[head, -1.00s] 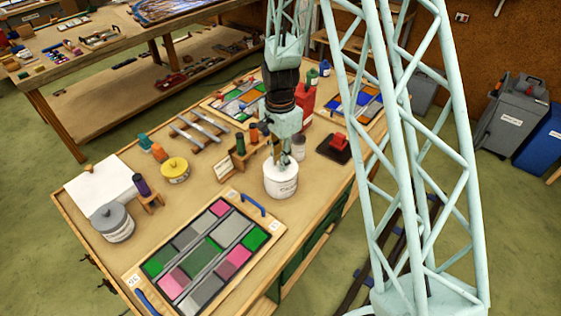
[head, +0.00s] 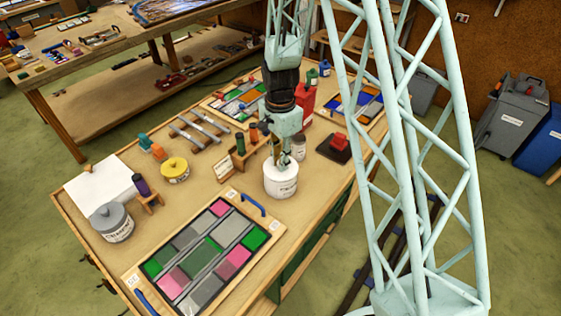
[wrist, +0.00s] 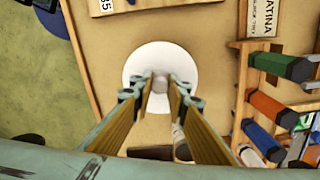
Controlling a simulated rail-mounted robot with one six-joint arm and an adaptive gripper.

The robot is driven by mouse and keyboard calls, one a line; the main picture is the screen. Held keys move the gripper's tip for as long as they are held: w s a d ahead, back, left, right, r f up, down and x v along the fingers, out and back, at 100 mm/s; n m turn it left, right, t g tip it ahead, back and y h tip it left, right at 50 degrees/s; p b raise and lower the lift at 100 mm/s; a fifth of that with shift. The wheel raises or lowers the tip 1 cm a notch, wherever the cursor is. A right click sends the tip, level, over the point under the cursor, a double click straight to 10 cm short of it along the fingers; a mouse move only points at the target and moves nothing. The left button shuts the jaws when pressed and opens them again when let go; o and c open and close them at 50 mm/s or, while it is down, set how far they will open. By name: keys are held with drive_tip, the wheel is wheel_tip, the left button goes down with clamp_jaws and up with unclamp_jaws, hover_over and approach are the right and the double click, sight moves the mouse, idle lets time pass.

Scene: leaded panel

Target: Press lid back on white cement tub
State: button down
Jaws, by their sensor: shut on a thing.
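The white cement tub (head: 281,183) stands upright on the workbench, near its front edge. Its white lid (wrist: 148,62) shows from above in the wrist view as a round disc with a small knob (wrist: 160,84) in the middle. The lid appears to sit on top of the tub; I cannot tell whether it is fully seated. My gripper (head: 284,161) points down over the tub. It also shows in the wrist view (wrist: 160,88), with its fingers shut on the knob. The fingers hide part of the lid's near side.
A leaded panel (head: 206,253) with blue handles lies left of the tub. A wooden rack with bottles (head: 241,160) is close behind the white tub. A dark pad with a red block (head: 336,146) lies to the right.

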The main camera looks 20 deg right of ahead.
idle(0.7)
drive_tip(key=c, duration=2.5)
unclamp_jaws()
drive_tip(key=shift+o, duration=0.2)
drive_tip(key=shift+f+b, duration=0.45)
drive_tip(key=shift+r, duration=0.2)
drive_tip(key=o, duration=0.7)
drive_tip(key=shift+c, duration=0.2)
drive_tip(key=shift+r, duration=0.2)
